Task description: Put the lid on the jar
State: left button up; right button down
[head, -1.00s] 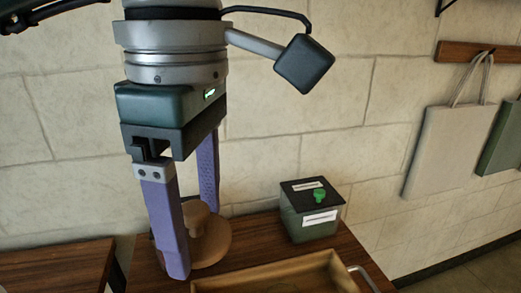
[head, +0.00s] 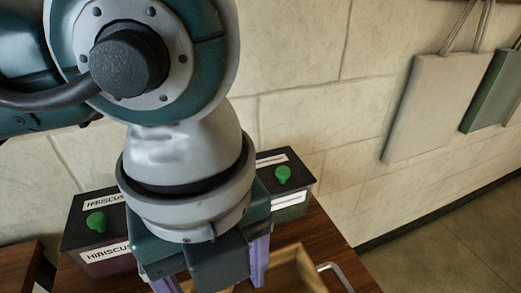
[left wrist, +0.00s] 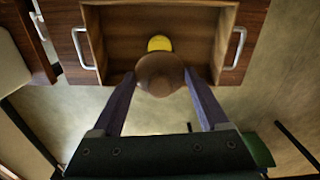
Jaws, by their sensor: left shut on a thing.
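My left gripper (left wrist: 160,78) is shut on a brown round lid (left wrist: 160,70), which sits between its two purple fingertips in the left wrist view. The lid is over the near edge of the wooden tray there. In the head view my left arm comes down in front of the table, with purple fingers (head: 260,262) at the lower edge; the lid is hidden there. No jar can be made out for certain. A yellow round thing (left wrist: 159,43) lies partly behind the lid, in the tray. My right gripper is not in view.
The wooden tray (head: 305,265) has metal handles (left wrist: 235,48). Behind it stand a dark box labelled HIBISCUS (head: 105,262) and another box (head: 290,205), both with green knobs. The wall is close behind. Bags (head: 420,105) hang at the right.

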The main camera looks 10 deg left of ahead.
pick_arm(q)
jog(key=shift+f, duration=0.15)
jog(key=shift+s+f+b, duration=0.1)
jog(key=shift+f+b, duration=0.65)
notch_tip(320, 180, down, 3)
jog(key=shift+r+b, duration=0.15)
jog(key=shift+b, duration=1.05)
notch_tip(320, 180, down, 2)
jog(key=shift+f+b, duration=0.1)
jog(key=shift+b, duration=0.75)
jog(key=o, duration=1.2)
